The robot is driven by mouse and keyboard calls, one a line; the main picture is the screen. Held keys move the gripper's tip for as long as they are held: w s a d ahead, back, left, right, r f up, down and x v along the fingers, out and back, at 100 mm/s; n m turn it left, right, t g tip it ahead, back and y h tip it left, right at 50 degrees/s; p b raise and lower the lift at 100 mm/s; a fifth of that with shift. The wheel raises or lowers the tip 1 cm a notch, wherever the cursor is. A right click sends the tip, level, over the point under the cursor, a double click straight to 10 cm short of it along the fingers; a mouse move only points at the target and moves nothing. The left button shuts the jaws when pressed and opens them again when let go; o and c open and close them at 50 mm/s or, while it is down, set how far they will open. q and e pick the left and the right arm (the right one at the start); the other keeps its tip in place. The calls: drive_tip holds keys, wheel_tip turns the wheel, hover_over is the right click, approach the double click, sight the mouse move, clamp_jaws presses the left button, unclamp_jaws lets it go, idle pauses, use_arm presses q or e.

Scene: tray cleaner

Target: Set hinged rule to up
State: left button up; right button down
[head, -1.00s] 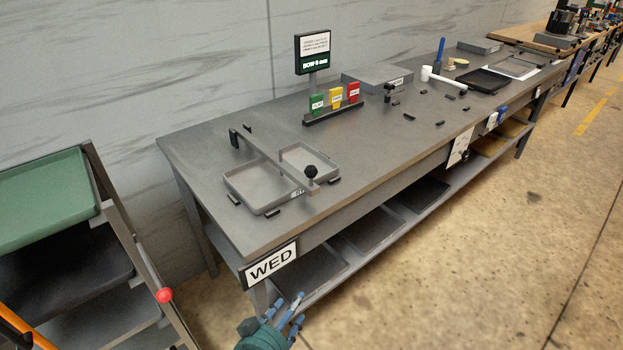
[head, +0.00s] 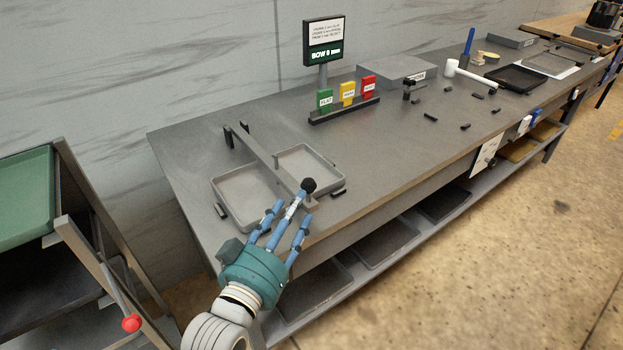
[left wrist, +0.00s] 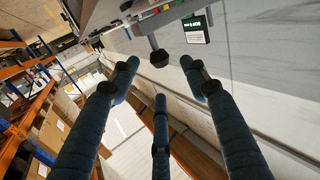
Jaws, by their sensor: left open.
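The hinged rule (head: 260,151) is a grey bar lying low across a shallow grey tray (head: 238,185) on the bench. Its hinge end is at the back left, between black posts. A round black knob (head: 309,185) stands at its front end. My left gripper (head: 291,207), with blue fingers and a teal palm, is open and empty just in front of the knob. My right gripper is not in view.
A sign (head: 323,42) and green, yellow and red cards (head: 347,94) stand behind the tray. A white mallet (head: 470,76) and a black tray (head: 515,79) lie farther right. A rack with a green tray (head: 25,195) stands at the left. The bench's middle front is mostly clear.

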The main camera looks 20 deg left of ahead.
sight(309, 185)
use_arm(q)
drive_tip(key=w, duration=0.6)
drive_tip(key=w+p, duration=0.1)
drive_tip(key=w, duration=0.2)
drive_tip(key=shift+d, duration=0.35)
drive_tip(key=shift+c, duration=1)
drive_tip(key=c, duration=0.5)
clamp_jaws()
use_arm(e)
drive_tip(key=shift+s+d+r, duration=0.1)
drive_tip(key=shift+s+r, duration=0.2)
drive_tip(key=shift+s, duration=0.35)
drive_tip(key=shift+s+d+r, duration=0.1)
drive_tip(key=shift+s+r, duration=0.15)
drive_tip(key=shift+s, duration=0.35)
